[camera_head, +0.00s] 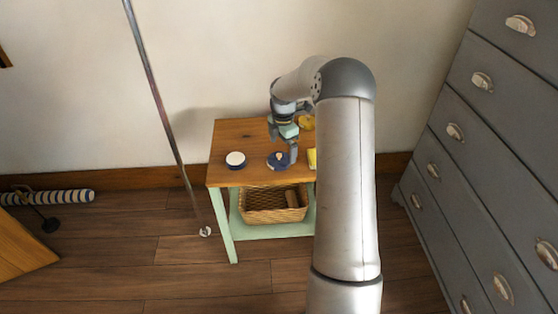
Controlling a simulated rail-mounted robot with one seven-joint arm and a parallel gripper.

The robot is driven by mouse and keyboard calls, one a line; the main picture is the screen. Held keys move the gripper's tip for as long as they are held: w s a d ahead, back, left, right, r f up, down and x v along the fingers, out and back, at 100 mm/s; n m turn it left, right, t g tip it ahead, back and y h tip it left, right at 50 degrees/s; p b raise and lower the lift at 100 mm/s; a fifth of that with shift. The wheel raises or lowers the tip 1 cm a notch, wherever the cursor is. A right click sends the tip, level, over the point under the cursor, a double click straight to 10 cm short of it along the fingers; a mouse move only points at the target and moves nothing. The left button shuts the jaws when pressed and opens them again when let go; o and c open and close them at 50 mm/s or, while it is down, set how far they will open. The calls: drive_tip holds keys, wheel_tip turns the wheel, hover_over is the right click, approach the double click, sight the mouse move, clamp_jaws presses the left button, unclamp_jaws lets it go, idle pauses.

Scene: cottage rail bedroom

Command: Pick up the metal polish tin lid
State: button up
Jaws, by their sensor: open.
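A small wooden-topped table (228,138) with pale green legs stands against the wall. On it, at the left, lies a round item with a white top and blue rim (236,159). To its right is a flat dark blue round item (273,163) with a small pale spot on it. One of these may be the metal polish tin lid; I cannot tell which. My gripper (285,151) is open and points down over the blue round item, with a finger close to its right side. I cannot tell whether they touch.
A yellow item (311,158) lies to the right, partly hidden by my arm. Another yellow object (306,122) is behind my gripper. A wicker basket (270,206) sits on the lower shelf. A grey chest of drawers (480,150) stands right; a thin pole (160,98) stands left.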

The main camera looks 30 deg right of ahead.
sight(280, 154)
drive_tip(key=f, duration=0.5)
drive_tip(key=shift+w+a, duration=0.3)
drive_tip(key=c, duration=1)
drive_tip(key=shift+c, duration=0.2)
